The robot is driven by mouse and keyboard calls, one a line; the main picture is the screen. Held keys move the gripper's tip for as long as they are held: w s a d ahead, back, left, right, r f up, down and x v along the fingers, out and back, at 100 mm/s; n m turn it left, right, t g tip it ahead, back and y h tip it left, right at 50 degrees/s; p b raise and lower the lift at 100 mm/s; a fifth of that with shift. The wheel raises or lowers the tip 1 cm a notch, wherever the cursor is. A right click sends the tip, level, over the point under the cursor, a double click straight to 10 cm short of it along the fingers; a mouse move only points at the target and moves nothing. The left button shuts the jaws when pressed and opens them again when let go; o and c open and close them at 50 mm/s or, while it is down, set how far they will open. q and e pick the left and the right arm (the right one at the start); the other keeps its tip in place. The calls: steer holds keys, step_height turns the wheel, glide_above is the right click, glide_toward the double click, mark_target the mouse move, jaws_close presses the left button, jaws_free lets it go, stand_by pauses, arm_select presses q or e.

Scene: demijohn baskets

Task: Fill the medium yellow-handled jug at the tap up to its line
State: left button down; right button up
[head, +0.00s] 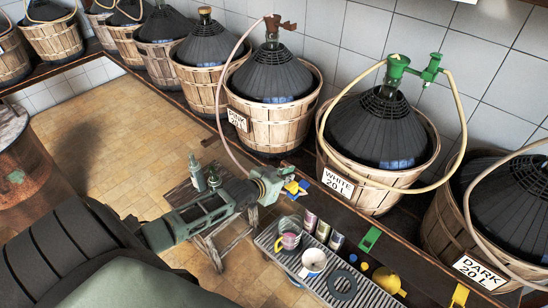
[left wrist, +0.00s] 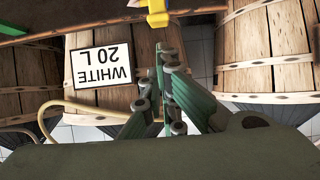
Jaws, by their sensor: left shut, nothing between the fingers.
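My left gripper (head: 272,187) reaches in from the left above the front edge of the shelf. It is shut and empty; its closed fingers (left wrist: 166,85) also show in the left wrist view, in front of the basket marked WHITE 20 L. A small cup-like jug (head: 289,241) with a yellowish handle and a pinkish body stands on the grey slatted tray (head: 337,290), right of and below the gripper. A white jug (head: 313,261) with a dark inside stands beside it. I cannot tell their sizes or fill lines. A green tap-like fitting (head: 398,66) tops the WHITE demijohn. My right gripper is not in view.
Blue and yellow pieces (head: 296,188) lie right by the gripper. Several cans (head: 323,231), a green block (head: 370,239) and a yellow funnel-like item (head: 388,281) stand near the tray. Basketed demijohns (head: 272,100) with hoses line the wall. A wooden stool (head: 222,240) stands below the arm.

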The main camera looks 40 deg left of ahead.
arm_select(q)
steer(key=r, duration=0.1)
steer(key=r+p, duration=0.1)
steer(key=shift+w+r, duration=0.3)
steer(key=shift+r, duration=0.1)
steer(key=f+v, duration=0.1)
steer(key=v, duration=0.8)
steer(key=shift+s+r+b, duration=0.2)
steer(key=shift+s+b, duration=0.15)
steer(key=shift+s, duration=0.2)
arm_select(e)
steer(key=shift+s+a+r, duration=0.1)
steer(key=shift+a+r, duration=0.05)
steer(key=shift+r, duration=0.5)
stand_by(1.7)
